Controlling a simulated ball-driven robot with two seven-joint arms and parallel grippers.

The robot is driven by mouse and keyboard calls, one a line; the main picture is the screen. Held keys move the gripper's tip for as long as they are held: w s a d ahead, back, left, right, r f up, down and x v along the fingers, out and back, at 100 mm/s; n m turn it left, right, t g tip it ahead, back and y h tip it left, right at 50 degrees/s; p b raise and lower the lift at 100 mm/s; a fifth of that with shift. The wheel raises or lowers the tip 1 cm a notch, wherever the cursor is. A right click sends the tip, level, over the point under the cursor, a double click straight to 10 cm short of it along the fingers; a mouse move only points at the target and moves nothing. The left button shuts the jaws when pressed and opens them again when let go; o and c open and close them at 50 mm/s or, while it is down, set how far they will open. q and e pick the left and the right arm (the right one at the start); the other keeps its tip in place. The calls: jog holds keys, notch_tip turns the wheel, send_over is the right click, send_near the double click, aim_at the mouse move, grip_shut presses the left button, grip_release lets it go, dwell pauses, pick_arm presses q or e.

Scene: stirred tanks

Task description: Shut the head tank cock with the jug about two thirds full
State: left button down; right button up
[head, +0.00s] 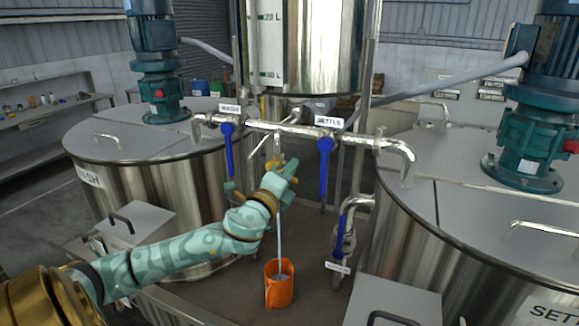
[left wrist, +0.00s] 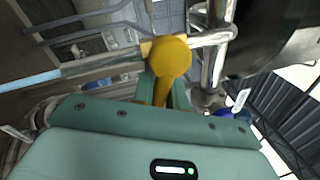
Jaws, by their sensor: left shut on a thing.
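My left gripper (head: 283,174) is shut on the yellow cock handle under the horizontal pipe between the two tanks. In the left wrist view the yellow handle (left wrist: 168,60) sits between the green fingers. A thin pale-blue stream of water (head: 280,243) falls from below the gripper into the orange jug (head: 279,292). The jug stands upright on the brown floor of the stand, and some water shows inside it. Its exact level is hard to tell. The head tank (head: 312,50), steel with a level scale, stands above. My right gripper is out of view.
Blue levers hang at the WASH (head: 227,148) and SETTLE (head: 325,165) labels on either side of my gripper. Another blue-handled valve (head: 342,232) stands right of the jug. Large steel tanks flank the space left (head: 150,190) and right (head: 460,225).

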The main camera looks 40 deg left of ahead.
pick_arm(q)
jog(key=shift+f+m, duration=0.2)
jog(key=shift+m, duration=0.4)
jog(key=c, duration=1.4)
grip_release()
jog(key=b+v, duration=0.3)
jog(key=v, duration=1.3)
jog(key=shift+s, duration=0.15)
jog(key=shift+a+f, duration=0.1)
jog(key=shift+f, duration=0.1)
